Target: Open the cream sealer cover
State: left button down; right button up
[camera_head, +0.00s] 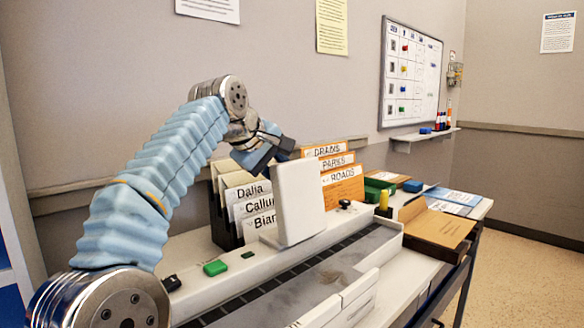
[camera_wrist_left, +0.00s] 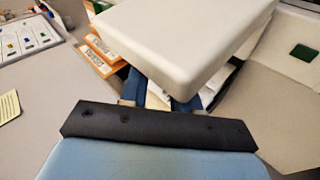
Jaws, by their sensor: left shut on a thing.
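The cream sealer cover (camera_head: 298,203) stands nearly upright above the back of the long pale sealer (camera_head: 366,249), which has a dark slotted strip along it. My left gripper (camera_head: 277,152) reaches over from the left and is at the cover's upper left edge, shut on it. In the left wrist view the cover (camera_wrist_left: 185,35) fills the top middle, and the blue fingers (camera_wrist_left: 165,88) run up to it. The cover hides the fingertips there. My right gripper is not in view.
A file holder with name cards (camera_head: 248,203) and orange-topped folders (camera_head: 342,180) stands close behind the cover. A green block (camera_head: 215,268) sits on the sealer's left end. A whiteboard (camera_head: 410,75) hangs on the wall.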

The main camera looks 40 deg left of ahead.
pick_arm(q)
jog(key=shift+a+f+n+h+p, duration=0.3)
jog(key=shift+a+f+h+p, duration=0.1)
jog(key=shift+a+p, duration=0.4)
jog(key=shift+d, duration=0.1)
jog(key=c, duration=0.9)
grip_release()
jog(key=shift+o, duration=0.2)
